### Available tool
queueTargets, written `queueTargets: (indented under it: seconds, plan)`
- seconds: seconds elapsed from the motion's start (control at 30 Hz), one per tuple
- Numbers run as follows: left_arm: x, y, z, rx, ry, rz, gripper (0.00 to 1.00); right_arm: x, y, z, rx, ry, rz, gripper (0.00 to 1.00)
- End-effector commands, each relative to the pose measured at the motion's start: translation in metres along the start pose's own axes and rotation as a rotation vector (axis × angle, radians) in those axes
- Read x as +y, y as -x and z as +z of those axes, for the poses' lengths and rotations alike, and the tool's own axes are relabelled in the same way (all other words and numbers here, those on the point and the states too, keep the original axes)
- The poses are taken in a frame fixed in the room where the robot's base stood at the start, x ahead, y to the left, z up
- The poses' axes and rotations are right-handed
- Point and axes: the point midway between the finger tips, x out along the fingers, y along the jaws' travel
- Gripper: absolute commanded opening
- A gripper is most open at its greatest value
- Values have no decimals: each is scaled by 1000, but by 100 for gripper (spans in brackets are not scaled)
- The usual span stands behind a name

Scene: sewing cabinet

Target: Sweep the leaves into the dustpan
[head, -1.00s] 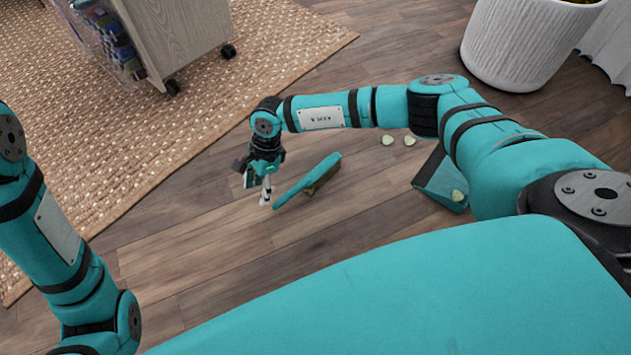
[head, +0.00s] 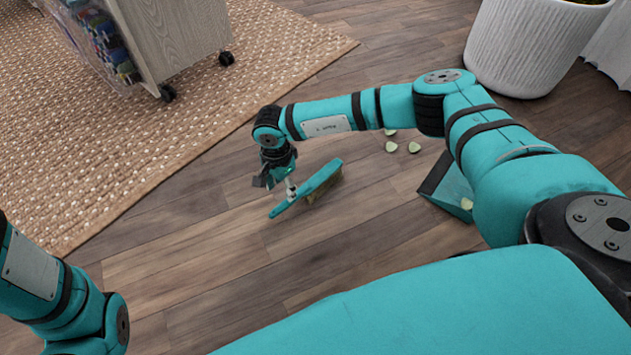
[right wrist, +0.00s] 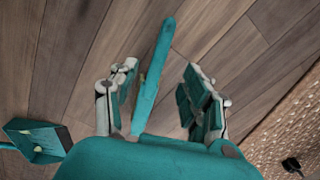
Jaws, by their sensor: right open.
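A hand brush (head: 322,180) with a teal handle and tan bristles is at the floor, left of the leaves. My right gripper (head: 288,190) is open and low over its handle end. In the right wrist view the brush (right wrist: 155,75) shows between the spread fingers of my gripper (right wrist: 160,82), nearer the left finger. A teal dustpan (head: 436,180), partly hidden by my right arm, holds a leaf (head: 467,204). The dustpan (right wrist: 20,127) also shows in the right wrist view. My left gripper is out of view.
A woven rug (head: 150,140) covers the floor at the left, with a wheeled cabinet (head: 180,35) on it. A white ribbed planter (head: 530,45) stands at the back right. Bare wooden floor (head: 225,260) surrounds the brush.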

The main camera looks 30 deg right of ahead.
Motion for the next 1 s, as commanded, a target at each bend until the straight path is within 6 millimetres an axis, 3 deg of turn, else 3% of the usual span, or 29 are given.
queueTargets:
  seconds: [0.33, 0.5, 0.67, 0.97, 1.0]
  plan:
    - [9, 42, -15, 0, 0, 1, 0, 0, -52, 0, -1, 0, 1, 48]
    - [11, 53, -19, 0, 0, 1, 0, 0, -72, 1, -2, 0, 0, 48]
    - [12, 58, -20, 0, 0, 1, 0, 0, -82, 0, -1, 0, 0, 48]
    - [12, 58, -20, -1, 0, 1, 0, 0, -82, 0, -1, 0, 0, 48]
    - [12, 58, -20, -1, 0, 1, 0, 0, -82, 0, -1, 0, 0, 44]
